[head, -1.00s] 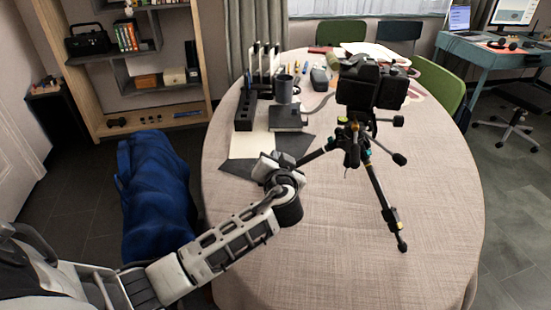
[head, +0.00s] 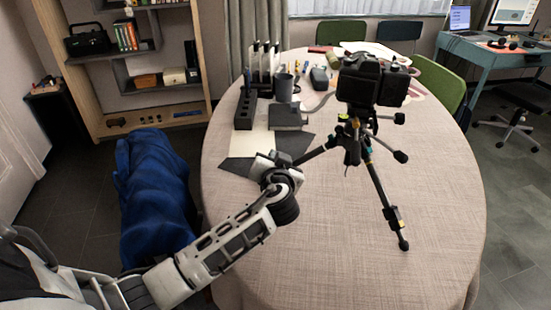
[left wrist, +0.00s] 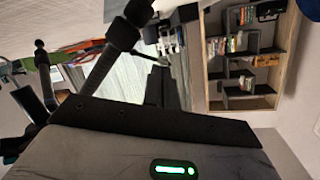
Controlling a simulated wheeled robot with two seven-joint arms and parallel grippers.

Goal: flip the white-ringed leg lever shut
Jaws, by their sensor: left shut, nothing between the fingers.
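A black camera (head: 372,80) sits on a small black tripod (head: 354,150) on the round table. One tripod leg (head: 385,195) runs toward the front right, with a lever clamp (head: 392,218) low on it. Another leg (head: 320,152) runs left toward my left gripper (head: 272,163). Yellow and teal rings show near the leg tops. I cannot make out a white ring or its lever. My left gripper is shut and empty near the left leg's end; its fingertips are mostly hidden. In the left wrist view, black tripod parts (left wrist: 112,55) show close by. My right gripper is not in view.
The table (head: 330,260) is clear at the front. A dark box (head: 285,117), a grey mug (head: 284,88), a black holder (head: 245,108) and paper sheets (head: 250,145) lie behind the gripper. A blue-draped object (head: 155,195) stands left of the table.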

